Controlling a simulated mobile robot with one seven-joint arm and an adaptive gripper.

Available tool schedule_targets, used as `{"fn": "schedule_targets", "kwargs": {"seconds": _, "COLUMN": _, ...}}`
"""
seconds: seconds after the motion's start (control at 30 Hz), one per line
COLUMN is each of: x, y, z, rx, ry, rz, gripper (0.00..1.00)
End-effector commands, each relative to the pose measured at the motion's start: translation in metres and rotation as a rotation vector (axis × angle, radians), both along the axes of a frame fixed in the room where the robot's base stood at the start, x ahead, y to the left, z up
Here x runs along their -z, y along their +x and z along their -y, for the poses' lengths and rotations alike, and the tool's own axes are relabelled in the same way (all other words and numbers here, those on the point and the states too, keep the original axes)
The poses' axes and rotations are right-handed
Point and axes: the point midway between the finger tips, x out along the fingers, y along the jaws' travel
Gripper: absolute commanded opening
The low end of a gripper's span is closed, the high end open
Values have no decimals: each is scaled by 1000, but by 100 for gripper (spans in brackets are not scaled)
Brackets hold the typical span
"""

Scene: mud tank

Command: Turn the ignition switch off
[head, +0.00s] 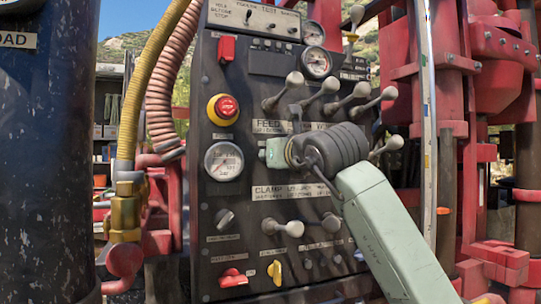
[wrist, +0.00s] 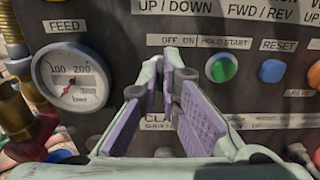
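My gripper (wrist: 163,75) reaches toward the dark control panel, with its two purple-padded fingers apart and a narrow gap between the tips. The tips sit just below the "OFF ON" label (wrist: 180,41) in the wrist view. I cannot make out the ignition switch itself; the fingertips cover the spot under that label. I cannot tell whether the tips touch anything. In the head view my gripper (head: 268,152) is in front of the panel (head: 215,190), right of the pressure gauge, its tips partly hidden by its own body.
A green-and-white button (wrist: 222,67) and a blue button (wrist: 271,71) lie right of the fingers. The feed gauge (wrist: 72,77) is to the left. Levers (head: 330,88) protrude above my gripper, and knobs (head: 224,217) below. A red emergency stop (head: 223,109) is at upper left.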

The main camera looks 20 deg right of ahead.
Motion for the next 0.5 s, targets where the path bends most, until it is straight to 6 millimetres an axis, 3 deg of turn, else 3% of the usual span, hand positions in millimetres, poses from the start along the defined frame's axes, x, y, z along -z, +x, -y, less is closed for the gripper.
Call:
{"fn": "schedule_targets", "kwargs": {"seconds": 0.17, "x": 1, "y": 0, "z": 0, "rx": 0, "ry": -1, "rz": -2, "gripper": 0}}
{"fn": "schedule_targets", "kwargs": {"seconds": 0.2, "x": 1, "y": 0, "z": 0, "rx": 0, "ry": -1, "rz": -2, "gripper": 6}}
{"fn": "schedule_targets", "kwargs": {"seconds": 0.5, "x": 0, "y": 0, "z": 0, "rx": 0, "ry": 0, "rz": -1, "gripper": 25}}
